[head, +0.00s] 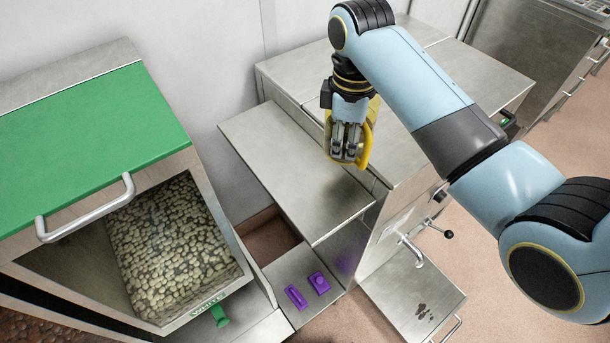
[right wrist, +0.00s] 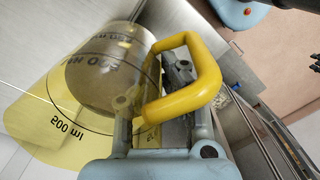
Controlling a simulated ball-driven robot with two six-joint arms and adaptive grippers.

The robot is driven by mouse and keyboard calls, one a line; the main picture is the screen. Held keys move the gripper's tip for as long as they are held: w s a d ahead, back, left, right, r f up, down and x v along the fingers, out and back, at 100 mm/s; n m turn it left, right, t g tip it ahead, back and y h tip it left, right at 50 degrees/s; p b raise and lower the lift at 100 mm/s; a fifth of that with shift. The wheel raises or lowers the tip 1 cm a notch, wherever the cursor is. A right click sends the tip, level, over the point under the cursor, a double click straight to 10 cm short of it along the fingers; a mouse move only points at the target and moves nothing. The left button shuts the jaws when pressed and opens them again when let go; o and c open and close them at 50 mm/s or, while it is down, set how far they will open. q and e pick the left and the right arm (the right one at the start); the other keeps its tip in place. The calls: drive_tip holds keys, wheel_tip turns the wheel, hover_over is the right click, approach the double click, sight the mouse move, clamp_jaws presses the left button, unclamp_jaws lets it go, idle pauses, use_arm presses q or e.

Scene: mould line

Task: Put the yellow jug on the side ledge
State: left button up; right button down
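The yellow jug (head: 369,133) is at my right gripper (head: 346,153) in the head view, over the right edge of a flat steel ledge (head: 285,165). In the right wrist view the jug (right wrist: 45,115) is see-through, with "500 ml" marks and a thick yellow handle (right wrist: 208,70). My right gripper (right wrist: 160,130) has its fingers at the handle and looks shut on it. A tan round patch shows inside or through the jug; I cannot tell which. The gripper hides part of the jug. My left gripper is not in view.
A taller steel cabinet (head: 470,75) stands right of the ledge. A green-lidded bin (head: 90,130) of pale pellets stands left. Two purple pieces (head: 296,297) lie on a lower steel surface. A low steel plate (head: 410,290) sits at lower right. The ledge top looks clear.

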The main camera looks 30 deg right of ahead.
approach(306, 200)
drive_tip(key=shift+f+p, duration=0.5)
drive_tip(key=shift+f, duration=1.55)
drive_tip(key=c, duration=1.5)
unclamp_jaws()
wheel_tip(306, 200, up, 12)
